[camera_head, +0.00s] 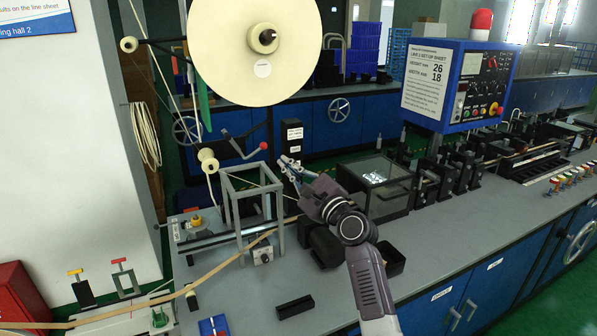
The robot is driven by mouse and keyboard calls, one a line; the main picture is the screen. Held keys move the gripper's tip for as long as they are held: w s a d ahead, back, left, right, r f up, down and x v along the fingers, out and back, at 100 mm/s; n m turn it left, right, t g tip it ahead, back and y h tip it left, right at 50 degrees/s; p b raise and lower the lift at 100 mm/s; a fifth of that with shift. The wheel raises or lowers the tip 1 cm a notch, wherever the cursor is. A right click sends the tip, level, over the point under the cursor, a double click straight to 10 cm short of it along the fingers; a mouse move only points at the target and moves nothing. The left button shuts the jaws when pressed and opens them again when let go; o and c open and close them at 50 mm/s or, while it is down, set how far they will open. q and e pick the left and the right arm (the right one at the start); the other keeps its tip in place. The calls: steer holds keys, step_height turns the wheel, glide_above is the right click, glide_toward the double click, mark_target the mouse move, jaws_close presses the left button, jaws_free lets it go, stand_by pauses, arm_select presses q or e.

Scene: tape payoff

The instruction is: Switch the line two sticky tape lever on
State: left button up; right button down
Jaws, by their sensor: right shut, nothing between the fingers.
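A black upright post (291,132) with small white labels stands behind the grey frame; the label text is too small to read. A grey bent lever (240,153) with a red ball knob (264,146) is to its left, near the big cream tape reel (255,50). I cannot tell which of these is the line two sticky tape lever. My right gripper (289,166) is shut and empty, its fingertips just in front of the post's lower part in the picture, right of and below the red knob. Whether it touches anything is unclear. My left gripper is out of view.
A grey open frame (253,205) stands left of my right arm on the grey bench (345,285). A glass-topped box (378,175) is to the right. A blue control panel (485,88) with a line 2 setup sheet stands behind. A tan strip (215,270) crosses the front left.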

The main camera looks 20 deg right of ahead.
steer(key=a+r+p, duration=0.2)
steer(key=a+r, duration=0.1)
steer(key=shift+w+p, duration=0.2)
steer(key=shift+p, duration=0.15)
steer(key=shift+d+f, duration=0.1)
steer(key=shift+w, duration=0.1)
